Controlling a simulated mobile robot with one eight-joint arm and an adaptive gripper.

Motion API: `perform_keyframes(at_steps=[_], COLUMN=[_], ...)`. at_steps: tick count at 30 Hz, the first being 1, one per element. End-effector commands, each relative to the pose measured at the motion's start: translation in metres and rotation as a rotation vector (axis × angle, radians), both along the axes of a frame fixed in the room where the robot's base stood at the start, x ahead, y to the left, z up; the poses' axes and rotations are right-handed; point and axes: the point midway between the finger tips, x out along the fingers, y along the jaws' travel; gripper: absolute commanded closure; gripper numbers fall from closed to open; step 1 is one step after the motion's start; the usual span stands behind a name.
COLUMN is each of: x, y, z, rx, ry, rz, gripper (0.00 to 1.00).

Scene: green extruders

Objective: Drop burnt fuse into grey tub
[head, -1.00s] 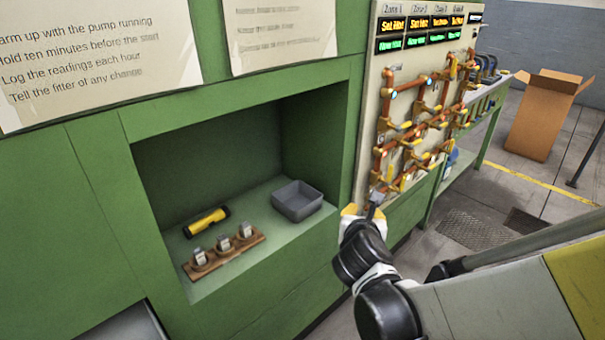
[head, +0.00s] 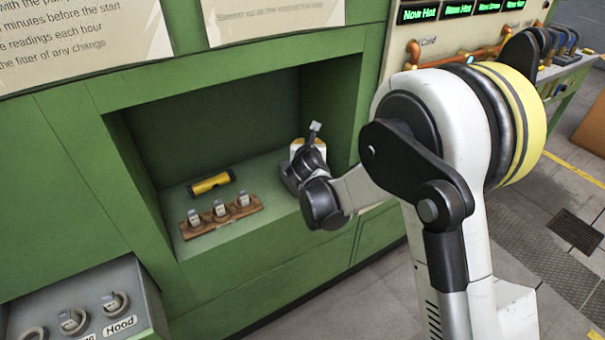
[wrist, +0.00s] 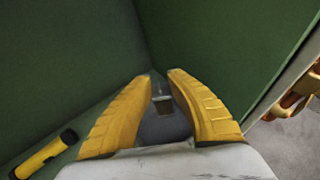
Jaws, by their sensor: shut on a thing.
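My gripper (head: 313,136) is inside the green recess, toward its right side. Its yellow fingers are shut on a small grey fuse (head: 315,127), which sticks up past the fingertips in the head view. In the wrist view the fuse (wrist: 162,97) shows between the two fingers (wrist: 162,76). A plain grey surface (wrist: 165,126), which looks like the grey tub, shows behind and below it between the fingers. In the head view my gripper and wrist hide the tub. I cannot tell the fuse's height over the tub.
A yellow and black torch (head: 212,184) lies in the recess to the left. In front of it stands a wooden rack (head: 222,218) with several small grey pieces. The recess's right wall (head: 341,110) is close to my gripper. A panel with orange pipes (head: 410,45) stands further right.

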Motion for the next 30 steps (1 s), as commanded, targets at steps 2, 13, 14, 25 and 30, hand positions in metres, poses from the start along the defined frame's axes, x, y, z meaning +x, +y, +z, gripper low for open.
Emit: perform_keyframes(at_steps=[2,13,14,25,30], x=[0.0,0.0,0.0,0.0,0.0], y=[0.0,0.0,0.0,0.0,0.0], z=[-0.007,-0.05,-0.053,-0.058,-0.058], rx=[0.0,0.0,0.0,0.0,0.0], ry=[0.0,0.0,0.0,0.0,0.0], rz=[0.001,0.0,0.0,-0.001,-0.001], gripper=[1.0,1.0,1.0,0.77,0.57])
